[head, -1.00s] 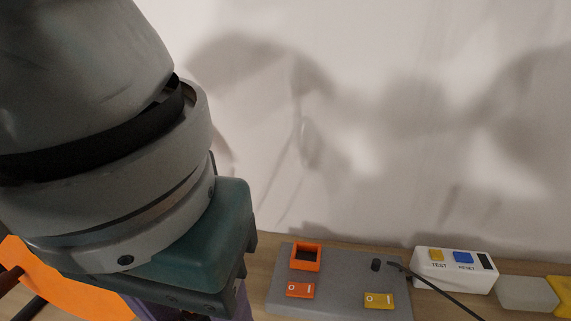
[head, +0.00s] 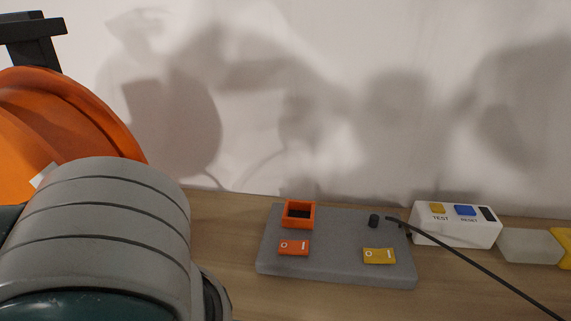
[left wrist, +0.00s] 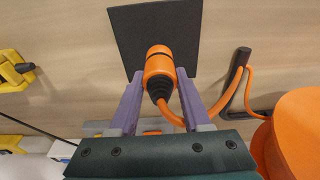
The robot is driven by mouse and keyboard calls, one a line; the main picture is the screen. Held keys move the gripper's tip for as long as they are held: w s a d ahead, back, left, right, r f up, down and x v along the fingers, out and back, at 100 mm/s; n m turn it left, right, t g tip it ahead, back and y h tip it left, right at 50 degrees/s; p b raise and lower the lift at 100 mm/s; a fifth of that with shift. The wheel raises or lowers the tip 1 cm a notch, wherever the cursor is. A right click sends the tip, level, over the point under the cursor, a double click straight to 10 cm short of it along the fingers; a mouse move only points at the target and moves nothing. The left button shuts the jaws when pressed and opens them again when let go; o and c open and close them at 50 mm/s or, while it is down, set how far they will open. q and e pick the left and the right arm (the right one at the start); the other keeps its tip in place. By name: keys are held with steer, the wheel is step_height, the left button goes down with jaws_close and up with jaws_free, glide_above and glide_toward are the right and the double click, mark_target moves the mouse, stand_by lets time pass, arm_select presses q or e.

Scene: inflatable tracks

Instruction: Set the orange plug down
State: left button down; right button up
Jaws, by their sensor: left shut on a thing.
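The orange plug (left wrist: 159,66) has a black ribbed collar and an orange cable, and shows in the left wrist view. My left gripper (left wrist: 160,82) is shut on it, with a purple finger on each side. The plug is in front of a black square pad (left wrist: 185,30) on the wooden surface; I cannot tell whether it touches the pad. In the head view only my left arm shows at lower left; its fingers and the plug are hidden. My right gripper is in neither view.
A grey board (head: 340,240) carries an orange socket (head: 299,214) and orange and yellow switches. A white test/reset box (head: 455,228) stands to its right. A large orange reel (head: 75,110) is at left. In the wrist view the cable passes a black bracket (left wrist: 236,75).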

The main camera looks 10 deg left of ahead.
arm_select(q)
steer(key=shift+f, duration=1.3)
steer(key=shift+c, duration=1.8)
jaws_free()
steer(key=shift+f, duration=0.1)
